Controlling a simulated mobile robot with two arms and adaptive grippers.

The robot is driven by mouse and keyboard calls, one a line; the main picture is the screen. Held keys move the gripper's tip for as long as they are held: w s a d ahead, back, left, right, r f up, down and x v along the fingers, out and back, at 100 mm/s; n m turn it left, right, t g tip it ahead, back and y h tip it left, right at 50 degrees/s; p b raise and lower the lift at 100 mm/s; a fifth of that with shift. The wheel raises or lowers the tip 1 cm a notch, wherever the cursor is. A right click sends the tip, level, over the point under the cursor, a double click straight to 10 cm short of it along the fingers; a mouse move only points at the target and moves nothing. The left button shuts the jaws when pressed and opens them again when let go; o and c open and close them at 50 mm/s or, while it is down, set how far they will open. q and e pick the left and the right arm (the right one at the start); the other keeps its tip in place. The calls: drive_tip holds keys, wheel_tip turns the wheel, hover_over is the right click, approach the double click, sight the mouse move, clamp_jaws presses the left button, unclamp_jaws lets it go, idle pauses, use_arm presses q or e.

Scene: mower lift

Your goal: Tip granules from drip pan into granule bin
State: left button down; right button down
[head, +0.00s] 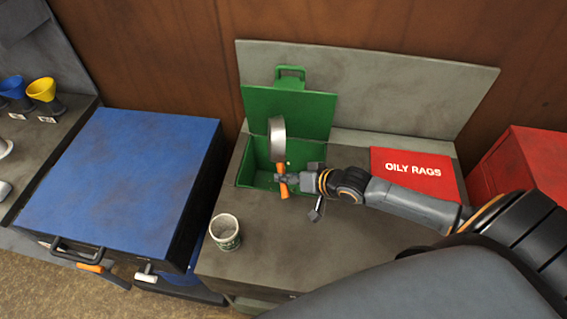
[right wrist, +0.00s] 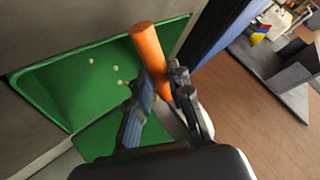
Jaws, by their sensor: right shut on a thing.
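The drip pan (head: 277,139) is a round metal pan with an orange handle (head: 282,180). It is tilted steeply, nearly on edge, above the open green granule bin (head: 257,180). My right gripper (head: 281,179) is shut on the orange handle, which also shows between its fingers in the right wrist view (right wrist: 149,52). Several pale granules (right wrist: 116,68) show against the green bin there; I cannot tell if they are falling or resting. The pan's inside is hidden. My left gripper is not in view.
The bin's green lid (head: 300,108) stands open behind it. A red OILY RAGS lid (head: 415,172) is to the right, a tin (head: 225,232) on the front left of the grey bench (head: 270,240). A blue cabinet (head: 125,170) stands left, a red box (head: 525,165) far right.

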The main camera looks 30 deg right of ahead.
drive_tip(key=shift+d+f+m+t+y+b, duration=0.15)
drive_tip(key=shift+m+t+y+b, duration=0.4)
drive_tip(key=shift+b, duration=1.3)
drive_tip(key=shift+y, duration=0.25)
